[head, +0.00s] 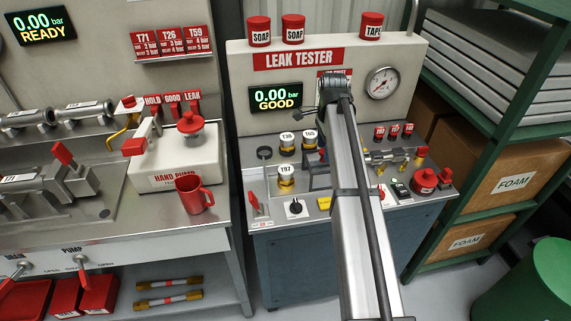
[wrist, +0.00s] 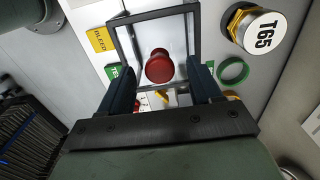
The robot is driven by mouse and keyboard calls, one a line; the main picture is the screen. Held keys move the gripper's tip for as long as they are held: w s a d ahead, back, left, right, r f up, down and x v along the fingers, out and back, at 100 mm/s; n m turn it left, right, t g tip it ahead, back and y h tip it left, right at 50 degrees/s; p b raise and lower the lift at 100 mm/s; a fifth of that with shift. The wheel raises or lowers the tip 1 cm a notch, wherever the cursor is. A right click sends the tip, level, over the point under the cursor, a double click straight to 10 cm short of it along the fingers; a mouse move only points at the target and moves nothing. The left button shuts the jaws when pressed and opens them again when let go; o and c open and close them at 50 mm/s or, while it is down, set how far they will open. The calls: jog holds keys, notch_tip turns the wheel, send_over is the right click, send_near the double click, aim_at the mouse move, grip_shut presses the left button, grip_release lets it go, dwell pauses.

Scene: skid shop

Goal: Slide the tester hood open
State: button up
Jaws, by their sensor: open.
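In the wrist view a dark-edged, clear-looking frame, which appears to be the tester hood (wrist: 155,14), stands around a red mushroom button (wrist: 159,66). My gripper (wrist: 164,76) is open, with one finger at each side of the frame's near part. I cannot tell whether the fingers touch it. In the head view the leak tester (head: 240,70) reads 0.00 bar GOOD. A dark frame (head: 312,178), likely the same hood, shows on its deck just left of my arm. My arm hides part of the deck, and my gripper is not clearly visible there.
A T65 capped fitting (wrist: 262,30) and a green ring (wrist: 233,70) lie right of the hood in the wrist view. Capped fittings, including T97 (head: 286,172), stand left of my arm. A gauge (head: 382,83) is on the back panel. A green shelf (head: 500,130) stands right.

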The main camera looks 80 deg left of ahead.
jog(key=shift+r, duration=3.1)
